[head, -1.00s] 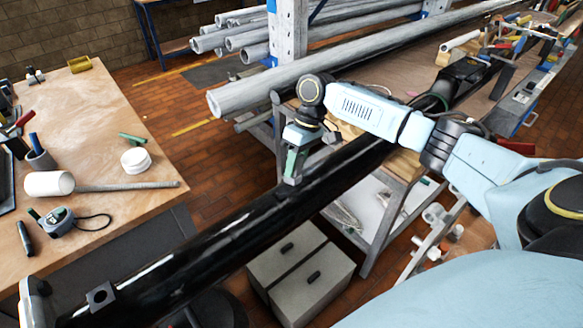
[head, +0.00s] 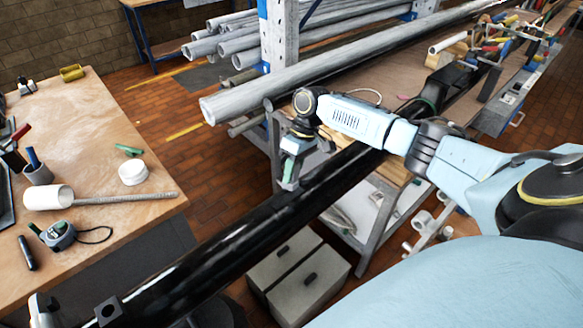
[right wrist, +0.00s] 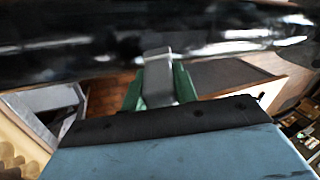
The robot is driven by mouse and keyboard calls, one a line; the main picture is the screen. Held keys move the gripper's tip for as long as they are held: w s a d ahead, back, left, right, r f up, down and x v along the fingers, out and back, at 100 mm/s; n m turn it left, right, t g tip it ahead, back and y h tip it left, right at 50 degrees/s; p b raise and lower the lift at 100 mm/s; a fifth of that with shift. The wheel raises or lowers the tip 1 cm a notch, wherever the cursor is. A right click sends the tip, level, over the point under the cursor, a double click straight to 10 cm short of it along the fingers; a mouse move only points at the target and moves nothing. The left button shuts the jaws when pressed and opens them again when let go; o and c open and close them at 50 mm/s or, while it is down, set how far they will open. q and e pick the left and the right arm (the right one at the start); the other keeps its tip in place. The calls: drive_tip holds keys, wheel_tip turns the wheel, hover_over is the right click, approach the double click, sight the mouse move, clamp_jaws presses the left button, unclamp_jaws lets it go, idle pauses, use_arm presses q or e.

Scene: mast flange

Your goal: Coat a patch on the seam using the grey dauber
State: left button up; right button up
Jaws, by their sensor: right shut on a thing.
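The black mast tube (head: 225,240) runs diagonally across the head view and fills the top of the right wrist view (right wrist: 60,45). My right gripper (head: 289,180) hangs over its upper side, pointing down. In the right wrist view its green fingers (right wrist: 157,90) are shut on a grey piece, seemingly the grey dauber (right wrist: 157,68). The dauber's tip overlaps the tube's edge there; I cannot tell whether it touches. I cannot make out a seam line or a coated patch on the glossy surface.
A wooden bench (head: 110,215) at left holds a white-headed mallet (head: 48,197), a white tub (head: 133,173) and a tape measure (head: 58,234). Grey pipes (head: 230,105) lie behind. Grey boxes (head: 290,290) stand below the tube. A square-holed block (head: 107,311) sits on the tube's near end.

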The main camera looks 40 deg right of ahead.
drive_tip(key=r+p, duration=0.2)
drive_tip(key=r, duration=0.1)
drive_tip(key=r+p, duration=0.1)
drive_tip(key=r, duration=0.1)
drive_tip(key=shift+s, duration=0.3)
drive_tip(key=shift+r+p, duration=0.25)
drive_tip(key=shift+p, duration=0.15)
drive_tip(key=shift+w+r+p, duration=0.2)
drive_tip(key=shift+r+p, duration=0.45)
drive_tip(key=shift+p, duration=0.1)
drive_tip(key=shift+r, duration=0.25)
drive_tip(key=shift+s+r, duration=0.1)
drive_tip(key=shift+r, duration=0.6)
